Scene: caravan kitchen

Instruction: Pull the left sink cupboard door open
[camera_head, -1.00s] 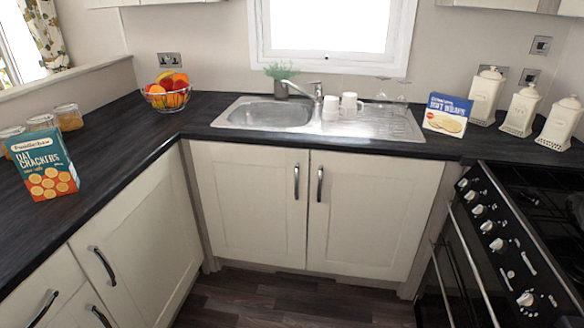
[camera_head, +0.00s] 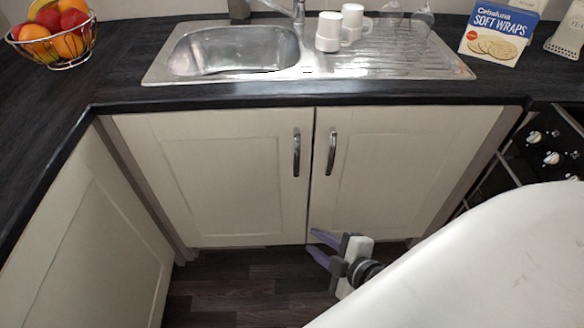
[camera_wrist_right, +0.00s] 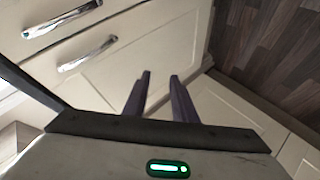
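The left sink cupboard door (camera_head: 232,180) is cream and shut, with a vertical dark metal handle (camera_head: 296,152) near its right edge. In the right wrist view, this handle appears as the lower of two shiny bars (camera_wrist_right: 87,53). My right gripper (camera_head: 311,240) is open and empty, its two purple fingers low in front of the doors near the bottom of the centre seam. In the right wrist view, its fingers (camera_wrist_right: 160,77) are apart with nothing between them, clear of the handle. My left gripper is not in view.
The right sink cupboard door (camera_head: 405,175) is shut, with its own handle (camera_head: 332,152). The dark worktop (camera_head: 330,95) overhangs both doors. A side cupboard (camera_head: 85,235) stands at the left, the oven (camera_head: 525,145) at the right. Dark floor (camera_head: 240,295) lies clear below.

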